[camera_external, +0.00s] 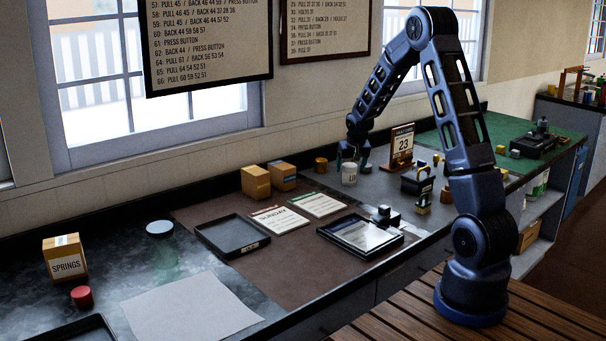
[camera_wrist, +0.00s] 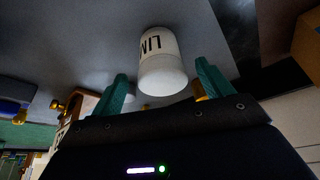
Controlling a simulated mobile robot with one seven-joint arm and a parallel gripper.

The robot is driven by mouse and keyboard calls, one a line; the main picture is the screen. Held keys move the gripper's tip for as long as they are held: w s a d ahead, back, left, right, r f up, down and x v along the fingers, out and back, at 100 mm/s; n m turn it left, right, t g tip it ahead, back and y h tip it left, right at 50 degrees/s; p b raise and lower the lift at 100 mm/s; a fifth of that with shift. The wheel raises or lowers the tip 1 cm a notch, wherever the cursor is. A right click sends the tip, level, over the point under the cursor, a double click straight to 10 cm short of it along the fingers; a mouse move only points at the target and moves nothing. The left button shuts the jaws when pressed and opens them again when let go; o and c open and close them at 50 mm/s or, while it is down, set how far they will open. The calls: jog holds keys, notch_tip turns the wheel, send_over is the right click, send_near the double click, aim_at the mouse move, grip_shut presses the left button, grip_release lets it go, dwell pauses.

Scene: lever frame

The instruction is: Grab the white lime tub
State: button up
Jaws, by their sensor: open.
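The white lime tub (camera_external: 349,174) stands on the counter near the wall, left of the calendar. In the wrist view the tub (camera_wrist: 161,66) shows part of its dark lettering and lies just ahead of the fingers, roughly between them. My gripper (camera_external: 354,157) is at the tub from above and behind in the external view. In the wrist view my gripper (camera_wrist: 160,88) has its two green fingers spread apart with the tub not clamped. I cannot tell whether a finger touches the tub.
A desk calendar (camera_external: 402,146) stands close on the right. A small brass pot (camera_external: 321,165) and cardboard boxes (camera_external: 256,181) are on the left. A dark stamp-like object (camera_external: 417,182) stands in front. Bare grey counter lies just before the tub.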

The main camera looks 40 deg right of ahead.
aim_at(349, 174)
jog(key=shift+x, duration=2.55)
jog(key=shift+w, duration=0.1)
jog(key=c, duration=1.2)
